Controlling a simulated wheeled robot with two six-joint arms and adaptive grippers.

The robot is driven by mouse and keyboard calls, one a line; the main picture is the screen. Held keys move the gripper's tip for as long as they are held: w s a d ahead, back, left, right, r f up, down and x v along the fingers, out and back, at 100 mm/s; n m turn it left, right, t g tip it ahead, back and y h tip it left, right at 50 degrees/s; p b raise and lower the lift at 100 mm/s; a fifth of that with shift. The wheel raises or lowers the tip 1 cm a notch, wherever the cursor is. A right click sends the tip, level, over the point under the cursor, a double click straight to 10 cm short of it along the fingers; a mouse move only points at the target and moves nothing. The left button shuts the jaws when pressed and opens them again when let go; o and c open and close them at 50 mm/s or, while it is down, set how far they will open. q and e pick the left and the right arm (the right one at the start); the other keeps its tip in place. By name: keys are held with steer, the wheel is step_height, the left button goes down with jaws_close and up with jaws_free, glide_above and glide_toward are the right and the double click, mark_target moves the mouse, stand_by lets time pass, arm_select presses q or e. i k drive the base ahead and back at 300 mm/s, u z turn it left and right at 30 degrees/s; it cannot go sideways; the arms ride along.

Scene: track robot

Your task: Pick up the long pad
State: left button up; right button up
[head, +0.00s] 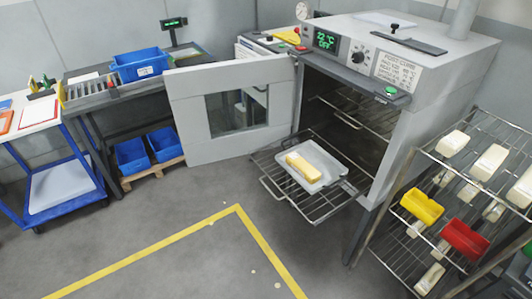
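A long pale yellow block (303,167), which looks like the long pad, lies on a light grey tray (322,157). The tray rests on a wire shelf (296,209) pulled out of the open oven (404,110). Several cream-coloured blocks (452,143) lie on a wire rack at the right. I cannot tell for certain from their shape which one the task calls the long pad. Neither of my grippers is in view.
The oven door (232,108) stands swung open to the left. The right rack (395,239) also holds a yellow piece (421,207) and a red piece (464,239). Blue bins (131,156) and a blue cart (62,186) stand at the left. The floor in front is clear.

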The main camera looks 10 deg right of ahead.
mark_target(311, 175)
steer(key=z, duration=0.15)
steer(key=i, duration=1.05)
steer(key=z, duration=0.95)
steer(key=i, duration=0.5)
steer(key=z, duration=0.5)
